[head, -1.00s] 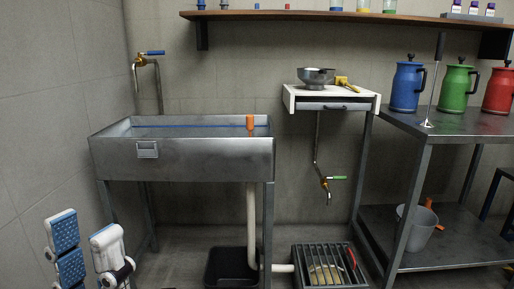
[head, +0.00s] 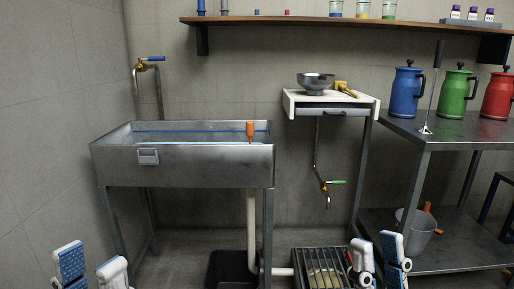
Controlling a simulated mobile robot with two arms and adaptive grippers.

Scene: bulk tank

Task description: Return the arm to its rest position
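My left gripper (head: 91,268) is at the bottom left, in front of and below the steel sink. Its two white fingers with blue pads stand apart with nothing between them. My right gripper (head: 378,256) is at the bottom, right of centre, in front of the floor grate and the steel table. Its two white fingers are a little apart, with nothing seen between them. Both wrists and most of both arms lie below the frame edge.
The steel sink (head: 200,168) with an orange-handled piece (head: 249,129) stands left. A blue-handled tap (head: 150,60) is on the wall. A grate (head: 312,262) lies on the floor. The steel table (head: 460,128) holds jugs. A grey bucket (head: 415,232) stands on its lower shelf.

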